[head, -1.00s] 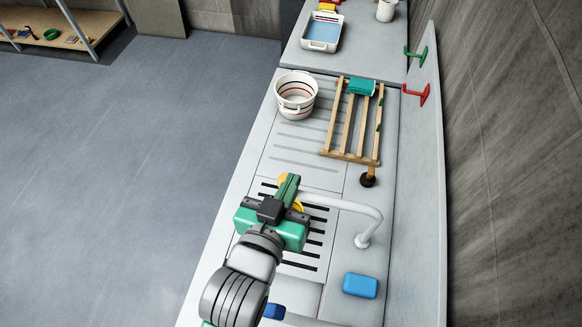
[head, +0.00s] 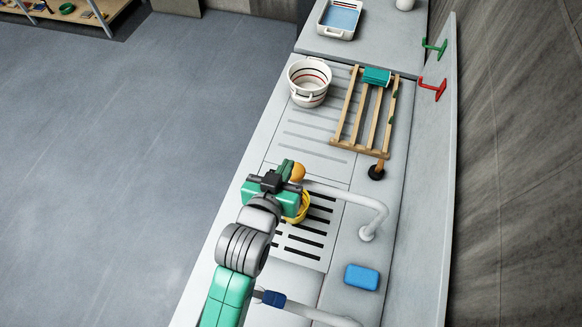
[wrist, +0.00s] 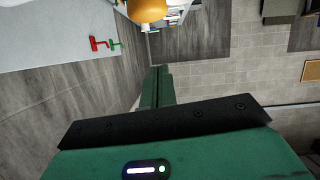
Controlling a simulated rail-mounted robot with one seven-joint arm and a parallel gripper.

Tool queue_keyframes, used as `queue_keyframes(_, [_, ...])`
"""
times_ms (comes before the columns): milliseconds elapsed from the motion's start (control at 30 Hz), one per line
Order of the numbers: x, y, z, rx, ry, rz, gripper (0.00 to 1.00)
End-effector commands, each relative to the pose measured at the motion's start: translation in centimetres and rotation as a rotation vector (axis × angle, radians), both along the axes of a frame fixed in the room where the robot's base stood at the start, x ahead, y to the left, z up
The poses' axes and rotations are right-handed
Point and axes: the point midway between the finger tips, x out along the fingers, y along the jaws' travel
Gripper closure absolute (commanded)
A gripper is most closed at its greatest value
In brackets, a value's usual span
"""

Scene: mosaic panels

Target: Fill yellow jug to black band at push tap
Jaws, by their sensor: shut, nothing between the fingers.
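The yellow jug (head: 306,208) stands on the slotted grate under the white tap (head: 345,195). My gripper and wrist partly cover it in the head view, so its black band and water level are hidden. An orange rounded knob (head: 297,172) sits at the tap's spout end; an orange rounded shape, likely the same knob, shows at the top of the wrist view (wrist: 146,9). My gripper (head: 287,167) is shut and empty, just left of the knob and above the jug's height. Its closed green fingers (wrist: 156,84) show in the wrist view. I cannot tell whether they touch the knob.
A white banded pot (head: 309,84) and a wooden rack (head: 366,112) with a teal cloth stand farther back. A blue sponge (head: 361,277) lies right of the grate. A second white pipe with a blue part (head: 272,299) is near the front. Red and green hooks (head: 433,89) are on the wall side.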

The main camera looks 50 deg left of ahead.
Motion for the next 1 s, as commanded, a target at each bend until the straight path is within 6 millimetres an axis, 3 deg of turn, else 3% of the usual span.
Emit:
queue_keyframes(133, [2.7,1.5,-0.8,-0.002,-0.001,0.001,1.00])
queue_keyframes(200, [2.4,1.2,-2.4,-0.003,0.004,-0.001,1.00])
queue_keyframes(400, [2.3,0.8,-4.5,-0.001,0.002,0.000,1.00])
queue_keyframes(800, [2.2,0.8,-5.0,0.000,0.000,0.000,1.00])
queue_keyframes(1000, [2.2,0.7,-7.1,-0.001,0.002,0.000,1.00])
